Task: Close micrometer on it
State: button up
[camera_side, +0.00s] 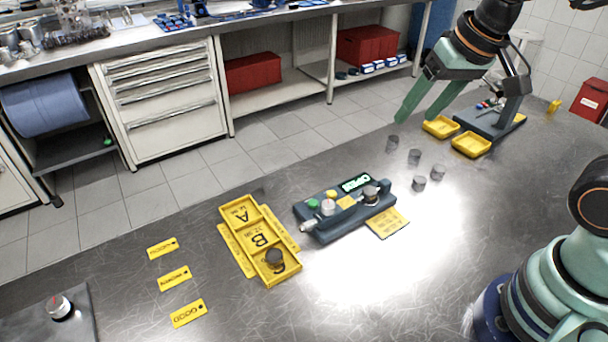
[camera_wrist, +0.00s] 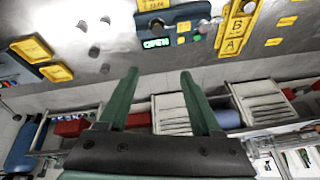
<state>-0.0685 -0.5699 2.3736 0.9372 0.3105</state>
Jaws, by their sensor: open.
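The micrometer (camera_side: 345,214) is a dark blue-grey bench unit with a lit display (camera_side: 356,183) reading OPEN. It also shows in the wrist view (camera_wrist: 172,28), where the display reads OPEN too. A dark round piece (camera_side: 371,193) sits at its right end; I cannot tell whether anything touches it. A pale knob (camera_side: 328,207), a green button (camera_side: 313,204) and a yellow button (camera_side: 331,195) are at its left. My gripper (camera_side: 416,118) has green fingers and is open and empty. It is above the table, behind and right of the micrometer. Its fingers also show in the wrist view (camera_wrist: 158,73).
Several grey cylinders, one here (camera_side: 414,156), stand right of the micrometer. A yellow tray (camera_side: 231,208) marked A and B, with a dark piece (camera_side: 274,257), lies left. Yellow bins (camera_side: 471,145) and a stand (camera_side: 508,105) are at back right. A yellow card (camera_side: 387,223) lies in front.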

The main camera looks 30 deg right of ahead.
jog(key=w+a+f+m+g, duration=0.3)
jog(key=w+a+m, duration=0.2)
jog(key=a+m, duration=0.2)
jog(key=m+g, duration=0.2)
jog(key=m, duration=0.3)
send_near(328, 204)
jog(key=f, duration=0.8)
jog(key=shift+s+a+f, duration=0.15)
jog(key=shift+a+f, duration=0.05)
jog(key=shift+f, duration=0.15)
grip_shut()
